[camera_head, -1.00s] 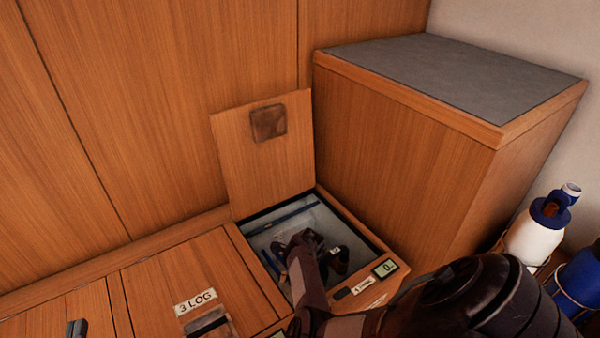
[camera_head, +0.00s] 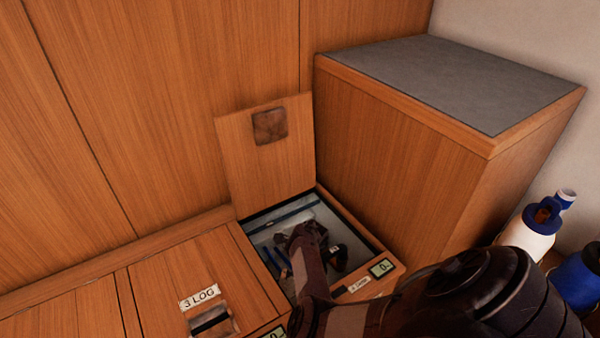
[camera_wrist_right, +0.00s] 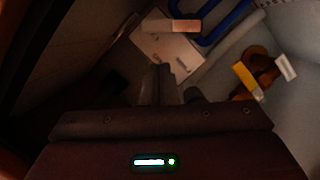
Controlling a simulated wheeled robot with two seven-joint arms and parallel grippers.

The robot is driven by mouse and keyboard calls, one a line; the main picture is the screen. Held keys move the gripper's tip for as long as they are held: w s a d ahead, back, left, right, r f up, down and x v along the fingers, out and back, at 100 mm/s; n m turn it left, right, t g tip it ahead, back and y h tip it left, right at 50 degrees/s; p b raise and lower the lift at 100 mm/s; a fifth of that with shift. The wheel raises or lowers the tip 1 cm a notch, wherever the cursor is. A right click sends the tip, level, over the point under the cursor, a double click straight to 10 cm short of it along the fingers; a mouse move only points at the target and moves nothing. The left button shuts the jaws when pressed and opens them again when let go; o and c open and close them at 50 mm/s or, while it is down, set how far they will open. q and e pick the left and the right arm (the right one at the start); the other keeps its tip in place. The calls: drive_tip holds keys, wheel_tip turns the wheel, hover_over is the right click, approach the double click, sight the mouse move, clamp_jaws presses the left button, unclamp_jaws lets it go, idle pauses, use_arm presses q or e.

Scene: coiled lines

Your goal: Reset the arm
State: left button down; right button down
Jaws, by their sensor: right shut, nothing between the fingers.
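My right arm enters from the lower right in the head view, and its dark gripper (camera_head: 302,240) is down inside an open compartment (camera_head: 327,217) with a wooden lid (camera_head: 262,170) raised. In the right wrist view my right gripper (camera_wrist_right: 160,72) is shut with nothing between its fingers. The fingertips are in front of a pale card (camera_wrist_right: 166,50) in the compartment. A blue line (camera_wrist_right: 228,25) and an orange-brown coil (camera_wrist_right: 262,62) with yellow and white tags lie beyond, apart from the fingers. My left gripper is not in view.
A closed lid labelled 3 LOG (camera_head: 199,298) is to the left. A tall wooden cabinet with a grey top (camera_head: 455,80) stands close on the right. A small display (camera_head: 382,267) sits on the compartment's front rim. White (camera_head: 528,240) and blue (camera_head: 578,278) bottles stand at the far right.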

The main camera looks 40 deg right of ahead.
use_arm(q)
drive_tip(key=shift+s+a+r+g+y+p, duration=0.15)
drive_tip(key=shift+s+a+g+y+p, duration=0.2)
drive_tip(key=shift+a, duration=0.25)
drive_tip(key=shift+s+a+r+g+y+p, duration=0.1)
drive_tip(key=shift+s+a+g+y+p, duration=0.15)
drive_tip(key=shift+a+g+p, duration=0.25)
use_arm(e)
drive_tip(key=shift+v, duration=1.2)
